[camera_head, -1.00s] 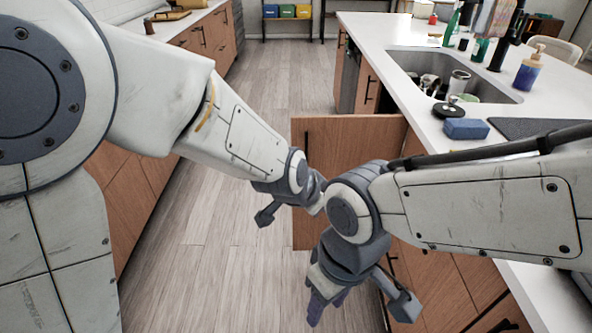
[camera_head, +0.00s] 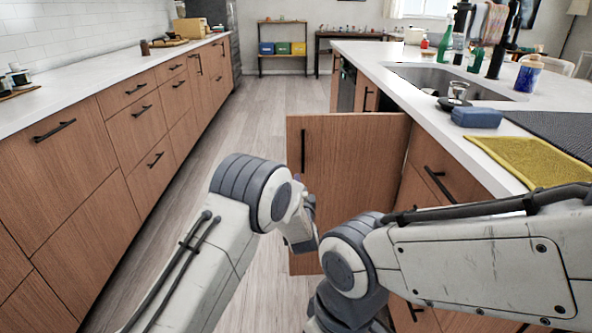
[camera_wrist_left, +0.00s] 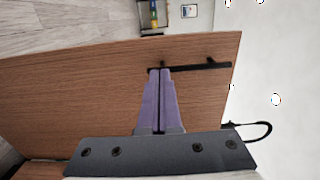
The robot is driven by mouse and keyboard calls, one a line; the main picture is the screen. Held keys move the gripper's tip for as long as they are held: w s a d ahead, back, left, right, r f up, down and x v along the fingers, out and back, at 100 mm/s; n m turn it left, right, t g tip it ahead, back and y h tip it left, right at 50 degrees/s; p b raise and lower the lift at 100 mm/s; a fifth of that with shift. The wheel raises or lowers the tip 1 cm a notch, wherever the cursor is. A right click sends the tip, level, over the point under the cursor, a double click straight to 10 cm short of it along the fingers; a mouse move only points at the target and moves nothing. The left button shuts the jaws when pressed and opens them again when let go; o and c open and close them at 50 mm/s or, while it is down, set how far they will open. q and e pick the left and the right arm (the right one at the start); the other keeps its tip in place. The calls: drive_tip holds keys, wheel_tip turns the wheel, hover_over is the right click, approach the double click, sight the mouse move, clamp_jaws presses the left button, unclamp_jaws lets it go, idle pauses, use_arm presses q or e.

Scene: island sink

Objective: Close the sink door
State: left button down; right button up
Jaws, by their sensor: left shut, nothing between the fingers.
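The sink door (camera_head: 355,160) is a brown wooden panel that stands open, jutting out from the island into the aisle. Its black bar handle (camera_head: 303,150) is near its left edge. My left gripper (camera_head: 303,235) is in front of the door, its fingers mostly hidden by my arms in the head view. In the left wrist view its purple fingers (camera_wrist_left: 160,72) are shut and empty, over the door panel (camera_wrist_left: 90,85) with tips beside the handle (camera_wrist_left: 200,67); contact is unclear. My right wrist is low in front of the door; its fingers are out of frame.
The island counter (camera_head: 405,95) holds a sink (camera_head: 475,88), a blue sponge (camera_head: 477,117), a yellow cloth (camera_head: 530,160) and bottles. Drawers (camera_head: 140,110) line the left side. The aisle floor (camera_head: 255,110) between is clear.

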sight(295, 161)
use_arm(q)
drive_tip(key=w+b, duration=0.2)
drive_tip(key=w, duration=0.7)
drive_tip(key=shift+w+a, duration=0.15)
drive_tip(key=shift+w, duration=0.2)
